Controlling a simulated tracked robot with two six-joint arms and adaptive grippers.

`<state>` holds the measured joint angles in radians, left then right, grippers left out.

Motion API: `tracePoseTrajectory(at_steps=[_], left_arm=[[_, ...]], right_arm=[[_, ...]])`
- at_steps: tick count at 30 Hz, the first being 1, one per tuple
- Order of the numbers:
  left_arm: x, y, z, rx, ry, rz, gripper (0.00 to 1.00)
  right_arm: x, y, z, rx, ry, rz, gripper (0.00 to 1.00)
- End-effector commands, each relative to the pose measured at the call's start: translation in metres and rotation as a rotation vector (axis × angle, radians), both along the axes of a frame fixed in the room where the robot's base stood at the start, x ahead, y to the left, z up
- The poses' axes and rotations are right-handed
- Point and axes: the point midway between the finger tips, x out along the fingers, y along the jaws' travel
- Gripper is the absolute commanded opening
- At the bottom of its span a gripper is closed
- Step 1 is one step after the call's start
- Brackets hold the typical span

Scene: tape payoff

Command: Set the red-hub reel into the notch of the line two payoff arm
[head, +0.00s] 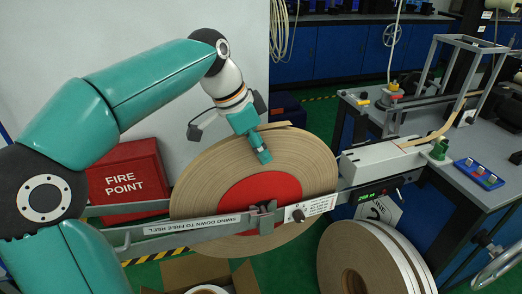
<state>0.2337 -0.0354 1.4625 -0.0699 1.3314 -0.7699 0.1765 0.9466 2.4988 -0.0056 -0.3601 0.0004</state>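The red-hub reel (205,190) is a large upright roll of tan tape with a red centre (285,187), in the middle of the head view. The line two payoff arm (190,226) is a grey bar crossing in front of the reel's lower half, labelled "SWING DOWN TO FREE REEL". A dark fitting on the bar overlaps the hub's lower part. The notch is not clear to see, and I cannot tell whether the hub is seated. My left gripper (262,155) points down over the reel's upper face. Its far side is hidden, so its grip is unclear. My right gripper is not in view.
A white machine housing (380,163) with a green display joins the bar's right end, beside a grey workbench (470,150). More tape reels (365,262) stand at lower right. An open cardboard box (245,278) is below. A red fire point box (126,180) is at left.

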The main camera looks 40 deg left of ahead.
Motion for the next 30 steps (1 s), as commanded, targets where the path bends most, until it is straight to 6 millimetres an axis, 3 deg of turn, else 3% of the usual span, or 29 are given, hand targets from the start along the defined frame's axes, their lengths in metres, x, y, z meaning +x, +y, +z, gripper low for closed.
tracePoseTrajectory(at_steps=[2,14,20,30], left_arm=[[0.000,0.000,-0.001,0.000,0.004,-0.001,0.48],[-0.002,0.000,-0.001,0.000,0.014,-0.003,0.48],[-0.011,0.005,0.025,0.001,0.007,-0.001,0.48],[-0.033,0.017,0.085,0.000,0.006,-0.002,0.48]], right_arm=[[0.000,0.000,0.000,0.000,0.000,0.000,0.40],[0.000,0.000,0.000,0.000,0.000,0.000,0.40],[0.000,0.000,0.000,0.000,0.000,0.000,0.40],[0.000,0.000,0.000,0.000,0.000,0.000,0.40]])
